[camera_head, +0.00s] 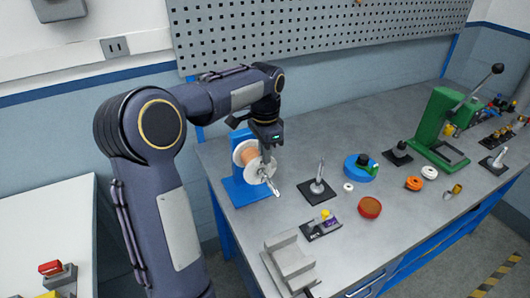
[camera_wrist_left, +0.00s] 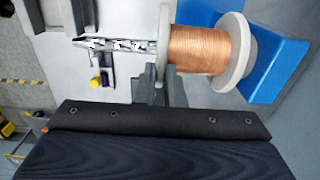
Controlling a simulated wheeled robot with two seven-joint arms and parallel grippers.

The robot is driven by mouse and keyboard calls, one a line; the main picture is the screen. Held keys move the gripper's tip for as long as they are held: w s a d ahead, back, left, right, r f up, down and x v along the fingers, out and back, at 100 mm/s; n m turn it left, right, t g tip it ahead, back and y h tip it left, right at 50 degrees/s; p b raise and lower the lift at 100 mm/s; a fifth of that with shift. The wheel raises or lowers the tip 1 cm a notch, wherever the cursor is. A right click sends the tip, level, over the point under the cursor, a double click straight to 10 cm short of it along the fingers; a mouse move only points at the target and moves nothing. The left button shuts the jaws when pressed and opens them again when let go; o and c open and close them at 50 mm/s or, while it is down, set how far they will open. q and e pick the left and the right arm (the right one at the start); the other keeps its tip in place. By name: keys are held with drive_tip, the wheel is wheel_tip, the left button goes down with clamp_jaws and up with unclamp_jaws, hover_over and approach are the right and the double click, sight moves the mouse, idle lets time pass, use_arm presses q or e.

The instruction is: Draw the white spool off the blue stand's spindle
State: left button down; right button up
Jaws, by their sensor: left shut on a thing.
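The white spool (camera_head: 241,152), wound with copper-coloured wire, sits on the spindle of the blue stand (camera_head: 250,192) at the left end of the bench. In the left wrist view the spool's far flange (camera_wrist_left: 236,52) is beside the blue stand (camera_wrist_left: 277,70). The bright metal spindle (camera_wrist_left: 118,45) sticks out past the near flange. My left gripper (camera_head: 267,158) comes from above and is shut on the near flange's rim; its fingers (camera_wrist_left: 162,82) show in the left wrist view. The spindle's inner part is hidden inside the spool. My right gripper is out of view.
A black base with an upright metal post (camera_head: 318,187) stands right of the spool. A blue round part (camera_head: 359,168), a red-brown disc (camera_head: 370,207) and a grey block (camera_head: 290,262) are nearby. A green press (camera_head: 435,130) stands farther right. A pegboard (camera_head: 300,40) rises behind.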

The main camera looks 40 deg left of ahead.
use_arm(q)
drive_tip(key=shift+s+d+r, duration=0.1)
drive_tip(key=shift+s+d, duration=0.35)
drive_tip(key=shift+d, duration=0.4)
drive_tip(key=shift+s+d, duration=0.4)
drive_tip(key=shift+d, duration=0.45)
idle(1.4)
drive_tip(key=shift+s+d+b, duration=0.2)
drive_tip(key=shift+s+d, duration=0.2)
drive_tip(key=shift+d, duration=0.3)
drive_tip(key=shift+s+d+b, duration=0.15)
drive_tip(key=shift+s+d, duration=0.2)
drive_tip(key=shift+d, duration=0.35)
drive_tip(key=shift+d, duration=0.15)
drive_tip(key=shift+s+d, duration=0.4)
drive_tip(key=shift+d, duration=0.35)
drive_tip(key=shift+s+d, duration=0.4)
drive_tip(key=shift+d, duration=0.3)
idle(0.3)
drive_tip(key=shift+s+d, duration=0.4)
drive_tip(key=shift+d, duration=0.4)
drive_tip(key=shift+s+d, duration=0.4)
drive_tip(key=shift+d, duration=0.35)
